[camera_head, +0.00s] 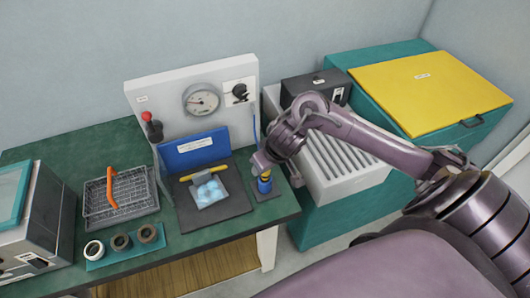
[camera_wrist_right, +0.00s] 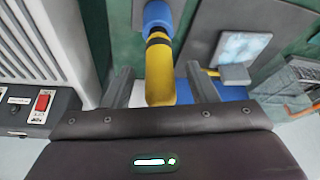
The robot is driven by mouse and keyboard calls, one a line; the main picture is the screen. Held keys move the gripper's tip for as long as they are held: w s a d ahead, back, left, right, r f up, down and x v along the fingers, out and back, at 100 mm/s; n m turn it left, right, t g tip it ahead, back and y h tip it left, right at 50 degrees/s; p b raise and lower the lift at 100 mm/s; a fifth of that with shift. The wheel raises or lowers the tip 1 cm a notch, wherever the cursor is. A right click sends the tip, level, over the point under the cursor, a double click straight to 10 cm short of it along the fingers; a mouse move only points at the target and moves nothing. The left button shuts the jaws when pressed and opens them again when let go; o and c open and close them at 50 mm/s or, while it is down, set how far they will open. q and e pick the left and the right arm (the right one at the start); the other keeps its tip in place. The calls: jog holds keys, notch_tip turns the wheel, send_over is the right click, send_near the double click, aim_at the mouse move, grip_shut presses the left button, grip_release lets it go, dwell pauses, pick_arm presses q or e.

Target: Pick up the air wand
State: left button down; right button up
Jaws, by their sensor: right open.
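The air wand (camera_head: 265,181) stands near the right end of the green bench, yellow above with a dark band and a blue lower part. In the right wrist view the yellow wand (camera_wrist_right: 160,72) lies between the two fingers of my right gripper (camera_wrist_right: 160,88), with gaps visible on both sides. My right gripper (camera_head: 263,168) is open around the wand's upper part and hides some of it in the head view. My left gripper is not in view.
Left of the wand, a dark mat (camera_head: 230,207) holds a clear bag with blue contents (camera_head: 209,192). A gauge panel (camera_head: 165,102) stands behind. A wire basket (camera_head: 98,209) and several rings are further left. A grey slatted unit (camera_head: 372,174) stands to the right.

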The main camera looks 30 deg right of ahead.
jog(key=shift+x, duration=0.8)
jog(key=shift+w+f, duration=0.15)
jog(key=shift+w, duration=0.05)
jog(key=shift+c, duration=0.2)
jog(key=c, duration=1.1)
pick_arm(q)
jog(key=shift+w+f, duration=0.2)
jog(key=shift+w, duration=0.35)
